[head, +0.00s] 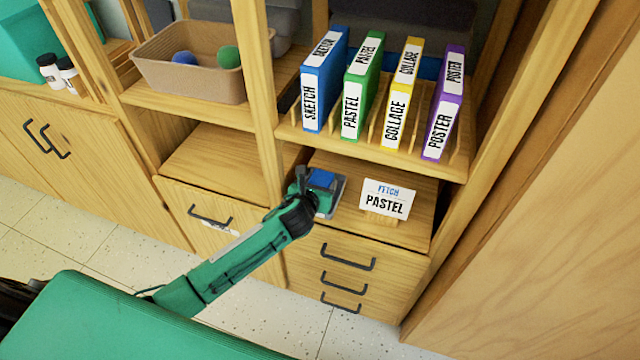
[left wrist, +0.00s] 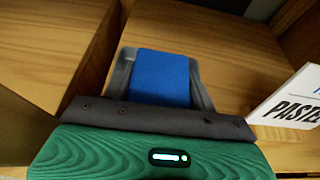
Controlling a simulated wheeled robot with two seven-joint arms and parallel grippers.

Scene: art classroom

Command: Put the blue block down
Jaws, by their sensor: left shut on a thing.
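The blue block (head: 321,178) is between the fingers of my left gripper (head: 326,190), over the lower wooden shelf just left of the "FETCH PASTEL" sign (head: 387,199). In the left wrist view the blue block (left wrist: 160,78) lies between the two grey fingers of my left gripper (left wrist: 160,85), and wood shows behind it. I cannot tell whether the block touches the shelf. My right gripper is in neither view.
Binders stand on the shelf above: blue (head: 324,80), green (head: 361,85), yellow (head: 402,92) and purple (head: 443,103). A brown bin (head: 190,85) with balls is at upper left. A wooden post (head: 256,100) rises left of my gripper. Bare shelf (head: 335,163) lies behind the gripper.

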